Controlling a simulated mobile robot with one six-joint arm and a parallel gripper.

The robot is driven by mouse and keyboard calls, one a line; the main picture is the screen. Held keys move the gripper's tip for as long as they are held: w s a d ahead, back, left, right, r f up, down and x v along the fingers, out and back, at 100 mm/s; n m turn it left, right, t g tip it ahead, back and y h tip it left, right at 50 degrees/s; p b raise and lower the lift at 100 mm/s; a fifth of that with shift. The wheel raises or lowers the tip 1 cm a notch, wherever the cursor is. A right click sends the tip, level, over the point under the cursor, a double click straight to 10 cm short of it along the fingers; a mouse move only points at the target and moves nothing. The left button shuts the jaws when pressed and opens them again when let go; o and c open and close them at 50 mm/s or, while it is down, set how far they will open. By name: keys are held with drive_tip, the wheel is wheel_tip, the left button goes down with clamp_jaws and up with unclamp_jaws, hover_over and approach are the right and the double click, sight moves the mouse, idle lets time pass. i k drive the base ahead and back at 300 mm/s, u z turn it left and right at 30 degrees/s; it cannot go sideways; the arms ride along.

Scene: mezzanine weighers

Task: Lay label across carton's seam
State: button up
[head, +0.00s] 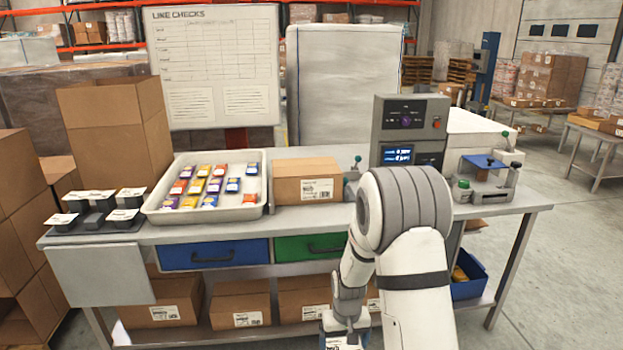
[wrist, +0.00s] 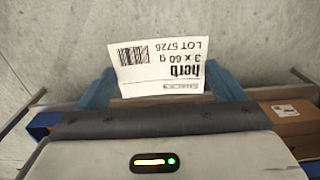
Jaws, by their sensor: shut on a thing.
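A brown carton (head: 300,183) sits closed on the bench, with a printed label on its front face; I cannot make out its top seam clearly. My gripper (head: 345,335) hangs low in front of the bench, below its top, at the bottom edge of the head view. In the wrist view its blue fingers (wrist: 160,88) are shut on a white label (wrist: 155,65). The label shows a barcode and the words "herb", "3 x 60 g" and "LOT 5726", upside down. The label is clear of the carton.
A tray (head: 153,208) of coloured packets stands left of the carton, with several black holders (head: 92,222) beyond it. A weigher display (head: 409,130) stands to the right. Blue (head: 215,254) and green (head: 312,247) drawers sit under the bench top. Cartons (head: 240,304) fill the lower shelf.

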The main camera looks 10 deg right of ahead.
sight(306, 166)
drive_tip(key=i, duration=0.9)
